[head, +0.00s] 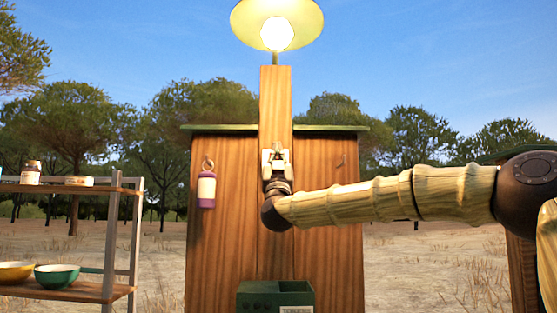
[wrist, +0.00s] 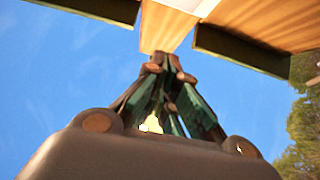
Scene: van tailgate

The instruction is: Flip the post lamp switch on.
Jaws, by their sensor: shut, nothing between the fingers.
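The post lamp (head: 277,33) is at the top of the head view, with a bright, glowing bulb under a pale yellow shade. It stands on a wooden post (head: 276,95). A pale switch plate (head: 266,156) on the post is mostly hidden behind my gripper (head: 278,151), so I cannot see the switch lever or its position. My gripper is shut and empty, at the plate. In the wrist view my gripper's fingertips (wrist: 167,60) are together in front of the post (wrist: 160,25). A white patch, probably the plate, shows at the top edge.
A wooden panel (head: 222,240) with a green top edge stands behind the post. A purple and white bottle (head: 206,189) hangs on its left. A green box (head: 262,297) is below my gripper. A shelf (head: 70,190) with bowls and jars stands at left.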

